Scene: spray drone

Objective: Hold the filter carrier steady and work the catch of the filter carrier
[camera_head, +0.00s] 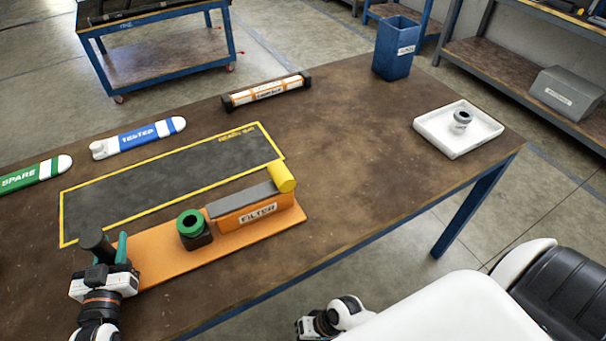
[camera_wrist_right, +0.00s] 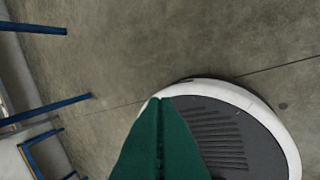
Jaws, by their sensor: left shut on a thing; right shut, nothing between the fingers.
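The filter carrier is an orange base plate (camera_head: 160,258) on the bench. It bears an orange block labelled FILTER (camera_head: 250,208), a yellow cylinder (camera_head: 282,178) at its right end and a green ring (camera_head: 190,222) on a dark block. A dark upright post (camera_head: 97,242) stands at its left end. My left gripper (camera_head: 120,252) is shut on this post, with its green fingers beside it; the exact contact is partly hidden. My right gripper (camera_head: 305,326) is low, off the bench's front edge. In the right wrist view its green fingers (camera_wrist_right: 160,135) are together and empty.
A dark mat with a yellow border (camera_head: 170,190) lies behind the carrier. Beyond are a blue TESTER tool (camera_head: 145,134), a green SPARE tool (camera_head: 35,176), a labelled bar (camera_head: 266,91), a blue bin (camera_head: 397,48) and a white tray (camera_head: 440,142) holding a metal part (camera_head: 461,119). The bench's right middle is clear.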

